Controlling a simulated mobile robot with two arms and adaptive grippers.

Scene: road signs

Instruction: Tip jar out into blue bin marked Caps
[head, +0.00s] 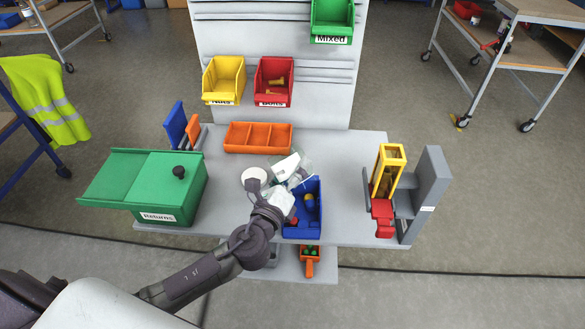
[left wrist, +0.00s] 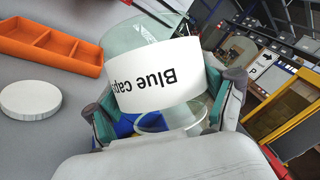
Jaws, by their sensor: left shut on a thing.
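A clear jar (head: 291,163) with a white label shows above the blue bin in the head view. In the left wrist view the jar (left wrist: 150,80) fills the middle, and its label reads "Blue cap", cut off at the edge. My left gripper (head: 288,188) is shut on the jar, with a finger on either side. The jar is tilted. The blue bin (head: 302,233) stands below it on the bench, with a few small blue, yellow and red items inside. No Caps label is legible on it. A round white lid (head: 254,176) lies flat on the bench. My right gripper is not in view.
An orange divided tray (head: 258,138) sits behind the jar. A green box marked Returns (head: 150,187) stands left. A yellow and red device (head: 386,180) stands right, beside a grey upright. Yellow and red bins (head: 274,82) hang on the back panel.

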